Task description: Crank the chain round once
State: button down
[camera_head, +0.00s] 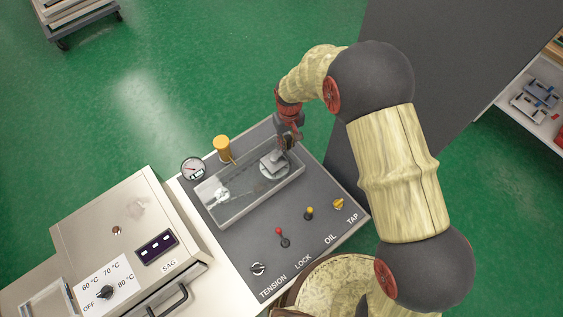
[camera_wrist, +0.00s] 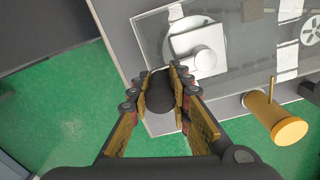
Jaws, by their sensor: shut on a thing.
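The chain unit is a clear-walled case (camera_head: 235,212) on the dark panel, with a pale wheel (camera_head: 218,196) at its left end and another pale wheel with a square block (camera_head: 275,165) at its right end. The chain between them is faint. My gripper (camera_head: 288,143) is at the right end of the case. In the wrist view my gripper (camera_wrist: 163,75) is shut on a dark cylindrical crank handle (camera_wrist: 160,98), with a finger on each side. The block with a round pale knob (camera_wrist: 204,58) lies just beyond the fingertips. How the handle joins the crank is hidden.
A yellow cylinder (camera_head: 222,147) and a gauge (camera_head: 194,168) stand behind the case. A red-tipped lever (camera_head: 282,236), a yellow-tipped lever (camera_head: 309,212), a yellow knob (camera_head: 339,204) and a tension knob (camera_head: 258,268) are along the front. A heater box (camera_head: 110,230) stands left.

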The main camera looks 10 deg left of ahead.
jog(key=shift+s+f, duration=0.3)
jog(key=shift+s, duration=0.15)
jog(key=shift+s+d+r, duration=0.1)
jog(key=shift+s+d, duration=0.65)
jog(key=shift+s+d+r+p, duration=0.1)
jog(key=shift+s+d+p, duration=0.25)
jog(key=shift+s, duration=0.5)
